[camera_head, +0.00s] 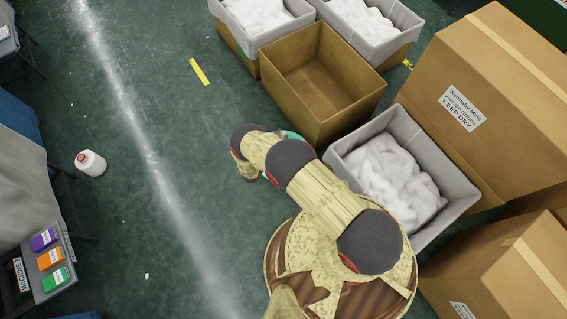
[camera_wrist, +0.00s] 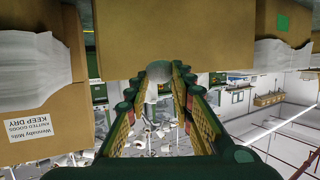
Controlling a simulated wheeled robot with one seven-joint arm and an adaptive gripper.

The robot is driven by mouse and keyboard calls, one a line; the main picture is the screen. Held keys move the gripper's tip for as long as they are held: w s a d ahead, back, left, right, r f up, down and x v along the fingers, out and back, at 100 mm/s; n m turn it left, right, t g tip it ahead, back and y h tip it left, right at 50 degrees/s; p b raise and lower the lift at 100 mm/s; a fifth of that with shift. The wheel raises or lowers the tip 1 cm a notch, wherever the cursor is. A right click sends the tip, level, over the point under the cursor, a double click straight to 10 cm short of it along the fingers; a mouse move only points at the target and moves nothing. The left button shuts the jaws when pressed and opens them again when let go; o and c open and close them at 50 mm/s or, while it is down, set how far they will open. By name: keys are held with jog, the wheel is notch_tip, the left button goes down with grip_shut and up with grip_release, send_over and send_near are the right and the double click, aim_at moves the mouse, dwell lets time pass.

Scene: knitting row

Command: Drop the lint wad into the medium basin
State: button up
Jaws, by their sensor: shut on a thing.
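My gripper (camera_wrist: 166,72) shows in the wrist view, its two fingers drawn together toward the tips. A small pale grey lump, which looks like the lint wad (camera_wrist: 179,68), is held at the fingertips. In the head view my arm hides the gripper and the wad, beside the open cardboard box. A grey basin (camera_head: 343,168) full of white fluff stands just right of my arm. Two more grey basins, one at the back left (camera_head: 249,43) and one at the back right (camera_head: 413,32), also hold white fluff. I cannot tell which is the medium one.
An open, empty-looking cardboard box (camera_head: 345,108) stands between the basins. Large closed cartons (camera_head: 490,110) fill the right side. A white cone or spool (camera_head: 91,163) lies on the green floor at left, near a tray of coloured boxes (camera_head: 50,260). The floor between is clear.

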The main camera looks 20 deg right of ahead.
jog(key=s+f+b, duration=0.4)
jog(key=f, duration=0.8)
jog(key=shift+d+m+g+h+b, duration=0.25)
jog(key=shift+m+g+h+b, duration=0.05)
jog(key=shift+m+g, duration=0.1)
jog(key=o, duration=0.7)
jog(key=shift+c, duration=0.2)
jog(key=shift+o, duration=0.4)
jog(key=v, duration=1.2)
